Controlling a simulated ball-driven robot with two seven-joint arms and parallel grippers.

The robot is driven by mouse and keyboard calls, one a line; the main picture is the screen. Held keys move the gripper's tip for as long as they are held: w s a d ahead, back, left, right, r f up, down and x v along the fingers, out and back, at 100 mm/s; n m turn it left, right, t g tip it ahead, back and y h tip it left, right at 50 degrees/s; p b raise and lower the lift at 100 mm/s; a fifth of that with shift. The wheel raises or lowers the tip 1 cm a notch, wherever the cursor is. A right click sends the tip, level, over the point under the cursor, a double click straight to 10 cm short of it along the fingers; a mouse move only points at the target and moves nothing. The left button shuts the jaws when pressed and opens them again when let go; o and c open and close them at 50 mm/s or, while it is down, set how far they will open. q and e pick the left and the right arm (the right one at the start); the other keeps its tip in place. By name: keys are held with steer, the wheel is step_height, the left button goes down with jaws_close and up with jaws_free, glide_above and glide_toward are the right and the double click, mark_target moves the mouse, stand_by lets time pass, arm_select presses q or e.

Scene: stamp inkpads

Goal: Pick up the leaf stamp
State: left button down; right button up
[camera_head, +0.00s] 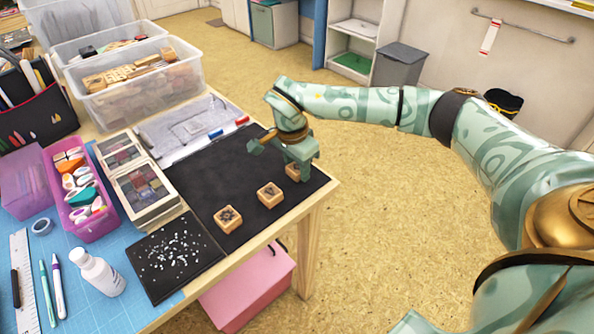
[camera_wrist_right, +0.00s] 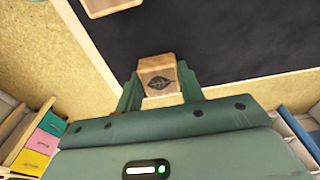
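The leaf stamp (camera_wrist_right: 158,82) is a small wooden block with a dark leaf on its face. In the right wrist view it sits between the fingers of my right gripper (camera_wrist_right: 161,92), which lie close against both sides with no clear gap. In the head view my right gripper (camera_head: 298,165) reaches down at the far right part of the black mat (camera_head: 215,170), and the leaf stamp (camera_head: 291,173) is partly hidden beneath it. Whether the stamp touches the mat is not clear. My left gripper is not in view.
Two other wooden stamps, one at the middle (camera_head: 269,195) and one nearer (camera_head: 228,219), stand in line on the mat. Inkpad boxes (camera_head: 143,190) and a clear bin (camera_head: 135,85) stand left and behind. The table edge (camera_head: 327,187) is close on the right, with open floor beyond.

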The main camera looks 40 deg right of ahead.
mark_target(297, 167)
steer(key=shift+c, duration=1.3)
